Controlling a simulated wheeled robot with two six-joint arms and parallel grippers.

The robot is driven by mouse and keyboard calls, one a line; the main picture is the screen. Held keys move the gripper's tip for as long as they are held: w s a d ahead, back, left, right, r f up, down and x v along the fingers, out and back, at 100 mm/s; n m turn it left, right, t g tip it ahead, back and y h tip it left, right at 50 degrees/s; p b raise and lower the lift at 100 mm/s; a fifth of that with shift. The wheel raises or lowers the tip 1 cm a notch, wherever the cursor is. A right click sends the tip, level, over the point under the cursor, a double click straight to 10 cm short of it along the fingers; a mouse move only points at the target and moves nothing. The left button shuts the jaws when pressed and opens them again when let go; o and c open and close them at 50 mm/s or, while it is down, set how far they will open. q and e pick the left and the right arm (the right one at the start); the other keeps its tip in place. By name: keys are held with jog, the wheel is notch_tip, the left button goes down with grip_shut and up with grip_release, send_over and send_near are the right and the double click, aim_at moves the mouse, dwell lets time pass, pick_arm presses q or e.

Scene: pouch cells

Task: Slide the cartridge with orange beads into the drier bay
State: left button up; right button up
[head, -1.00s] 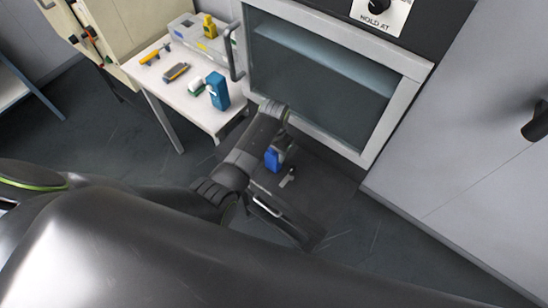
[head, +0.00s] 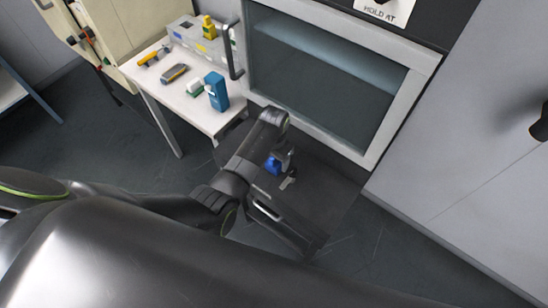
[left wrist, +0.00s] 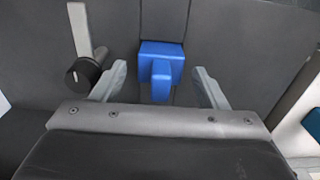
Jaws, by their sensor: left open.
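A blue block with a protruding blue tab (left wrist: 160,82) sits in a dark unit, below a dark upright panel, in the left wrist view. My left gripper (left wrist: 160,70) is open, with one finger on each side of the tab and gaps between. In the head view the blue block (head: 273,165) is low in front of the glass-fronted cabinet, partly hidden by my left arm, and my left gripper (head: 284,160) is beside it. I see no orange beads, so I cannot tell whether this block is the named cartridge or where the drier bay's opening is. My right gripper is not in view.
A grey lever with a black knob (left wrist: 82,70) stands left of the gripper in the left wrist view. A white table (head: 150,82) holds a blue box (head: 216,92) and several small items. The glass-fronted cabinet (head: 325,85) has a handle (head: 232,52) at its left.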

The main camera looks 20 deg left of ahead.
pick_arm(q)
notch_tip(320, 180, up, 12)
jog(key=shift+b, duration=0.4)
dwell(0.3)
dwell(0.4)
